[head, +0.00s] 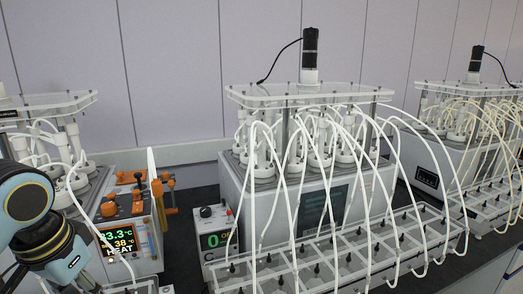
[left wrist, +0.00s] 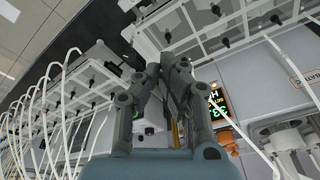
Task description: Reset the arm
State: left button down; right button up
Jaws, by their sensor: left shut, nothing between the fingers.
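My left arm (head: 45,225) comes in at the left edge of the head view, in front of the left reactor. Its gripper is out of that view. In the left wrist view my left gripper (left wrist: 160,66) is shut, its two fingers meeting at the tips with nothing between them. It hangs over the area by the heater unit, whose display (left wrist: 218,106) is just right of the fingers. I cannot tell whether the fingers touch anything. My right gripper is in neither view.
The heater unit (head: 146,240) with orange clamps stands close to the left arm. A small control box (head: 213,215) stands beside it. The middle reactor (head: 309,95) has many looping white tubes running to a clear-topped rack (head: 345,255). Another reactor (head: 470,110) stands at right.

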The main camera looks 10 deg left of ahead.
pick_arm(q)
jog(key=s+d+f+t, duration=0.1)
jog(key=s+d, duration=0.4)
jog(key=s, duration=0.9)
notch_tip(320, 180, down, 38)
jog(key=a+g+b, duration=0.1)
jog(key=a+b, duration=0.2)
jog(key=b, duration=1)
jog(key=s+f+b, duration=0.4)
jog(key=s+f, duration=0.2)
jog(key=f, duration=0.3)
jog(key=s+f+g+b, duration=0.1)
jog(key=s+f+b, duration=0.2)
jog(key=s+f, duration=0.4)
jog(key=s+f+b, duration=0.4)
jog(key=s+f, duration=0.3)
jog(key=f, duration=0.6)
jog(key=shift+a+f+n+g+y+b, duration=0.15)
jog(key=shift+a+n+g+y+b, duration=0.15)
jog(key=shift+a+n+g, duration=0.1)
